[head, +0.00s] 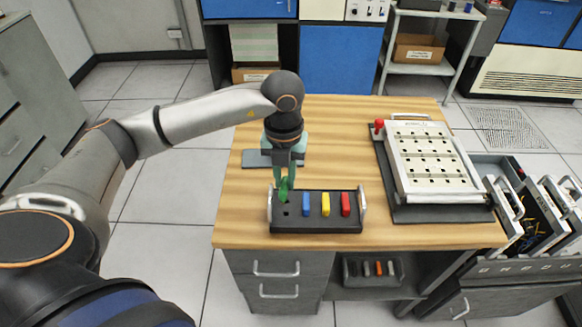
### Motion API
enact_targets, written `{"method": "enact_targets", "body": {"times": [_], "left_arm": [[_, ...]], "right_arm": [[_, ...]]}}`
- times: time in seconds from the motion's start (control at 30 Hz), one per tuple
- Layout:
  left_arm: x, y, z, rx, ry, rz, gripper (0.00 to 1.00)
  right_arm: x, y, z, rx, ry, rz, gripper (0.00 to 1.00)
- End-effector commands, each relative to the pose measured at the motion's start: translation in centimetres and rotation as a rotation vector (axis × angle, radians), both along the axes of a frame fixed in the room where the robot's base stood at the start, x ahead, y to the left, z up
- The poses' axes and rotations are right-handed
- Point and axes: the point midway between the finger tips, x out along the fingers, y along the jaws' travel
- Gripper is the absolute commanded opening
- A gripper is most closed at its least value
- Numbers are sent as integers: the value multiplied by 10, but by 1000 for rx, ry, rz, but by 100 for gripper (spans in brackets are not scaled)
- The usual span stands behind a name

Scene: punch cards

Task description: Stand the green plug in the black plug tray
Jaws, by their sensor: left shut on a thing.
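The black plug tray (316,223) lies at the front left of the wooden table, with a metal handle at each end. Blue (306,204), yellow (325,204) and red (345,204) plugs stand in it, and dark holes show at its left end. My left gripper (284,187) points down over the tray's left end and is shut on the green plug (284,196). The plug is upright at the tray's left hole; whether its tip is inside the hole I cannot tell. The green fingers partly hide the plug. My right gripper is not in view.
A grey flat plate (258,159) lies behind the tray, partly under my left gripper. A punch-card board (433,160) with a red knob (379,124) stands on the right. The table (340,140) is clear between them.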

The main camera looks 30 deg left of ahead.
Motion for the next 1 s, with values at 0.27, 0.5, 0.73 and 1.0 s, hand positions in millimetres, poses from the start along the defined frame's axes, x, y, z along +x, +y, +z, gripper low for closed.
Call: {"method": "enact_targets", "body": {"times": [0.27,0.5,0.73,1.0], "left_arm": [[2,3,2,-4,1,150,0],[2,2,-16,-4,1,149,0],[2,2,-39,-6,0,147,0],[2,2,-48,-5,-1,147,0]], "right_arm": [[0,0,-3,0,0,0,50],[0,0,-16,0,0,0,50],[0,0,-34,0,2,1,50],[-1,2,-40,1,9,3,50]]}}
